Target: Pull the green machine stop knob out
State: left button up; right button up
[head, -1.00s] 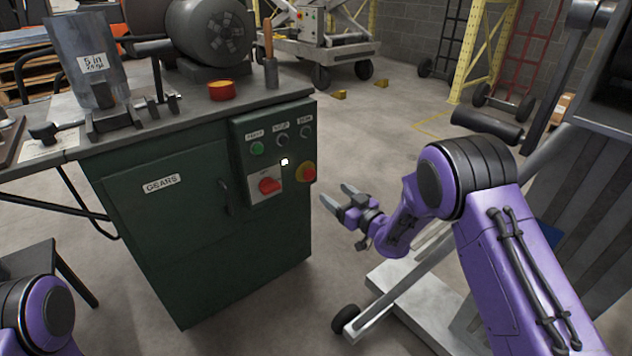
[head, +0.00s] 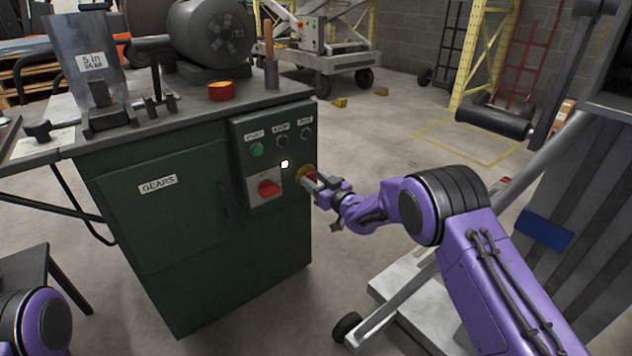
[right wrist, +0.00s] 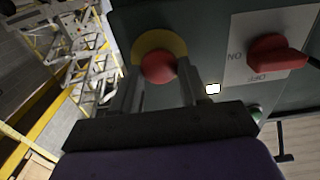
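The stop knob (head: 306,170) is a red mushroom button on a yellow ring, at the right of the green machine's control panel. In the head view it is partly hidden behind my right gripper (head: 313,183). In the right wrist view the red knob (right wrist: 158,67) sits between the two fingers of my right gripper (right wrist: 159,85), one on each side. The fingers are apart, with a gap beside the knob, so they look open; whether either touches it I cannot tell. My left gripper is out of view.
A red rotary switch (head: 269,188) on a white plate is left of the knob. A green button (head: 257,150) and dark knobs are above. A red cup (head: 221,91) stands on the bench top. A wheeled cart (head: 412,295) stands below my right arm.

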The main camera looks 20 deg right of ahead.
grip_shut()
jog(key=shift+s+d+r+p, duration=0.1)
jog(key=shift+s+d+p, duration=0.15)
jog(key=shift+p, duration=0.25)
jog(key=shift+s+d, duration=0.15)
jog(key=shift+s, duration=0.2)
jog(key=shift+a, duration=0.25)
jog(key=o, duration=0.8)
grip_release()
jog(key=shift+o, duration=0.2)
jog(key=shift+d, duration=0.1)
